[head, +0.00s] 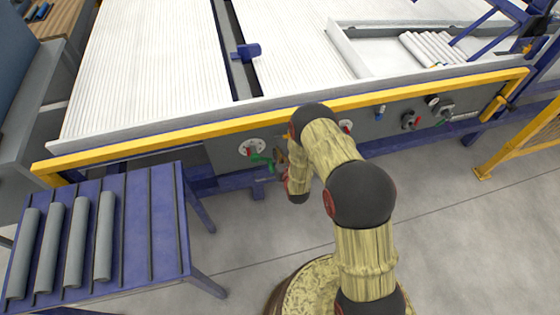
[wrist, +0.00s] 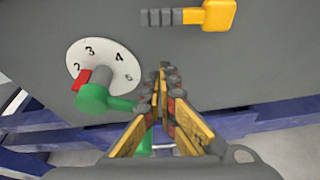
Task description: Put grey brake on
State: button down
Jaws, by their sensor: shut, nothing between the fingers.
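The front panel (head: 300,142) of the long machine carries several controls. In the wrist view, a white dial (wrist: 118,66) bears numbers and a red pointer (wrist: 81,80). A green handle (wrist: 92,97) sits at its lower left; the dial (head: 246,146) and green handle (head: 262,160) also show in the head view. A yellow handle (wrist: 217,15) with a dark ribbed stem is at the wrist view's top. My gripper (wrist: 162,82) is shut and empty, right of the dial. Its left finger overlaps the green handle's end; contact is unclear. I cannot tell which control is the grey brake.
A yellow rail (head: 160,140) runs along the machine's front edge, above the panel. More controls (head: 409,120) are farther right. A blue roller table (head: 150,225) with several grey pipes (head: 76,243) stands at left.

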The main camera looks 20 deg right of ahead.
aim_at(284, 136)
jog(key=shift+w+d+r, duration=0.1)
jog(key=shift+d+r, duration=0.1)
jog(key=shift+r, duration=0.75)
jog(key=shift+w+d+r, duration=0.1)
jog(key=shift+d+r, duration=0.05)
jog(key=shift+r, duration=0.8)
jog(key=shift+r+m+y+b, duration=0.2)
jog(key=shift+m+y+b, duration=0.1)
jog(key=shift+m, duration=0.2)
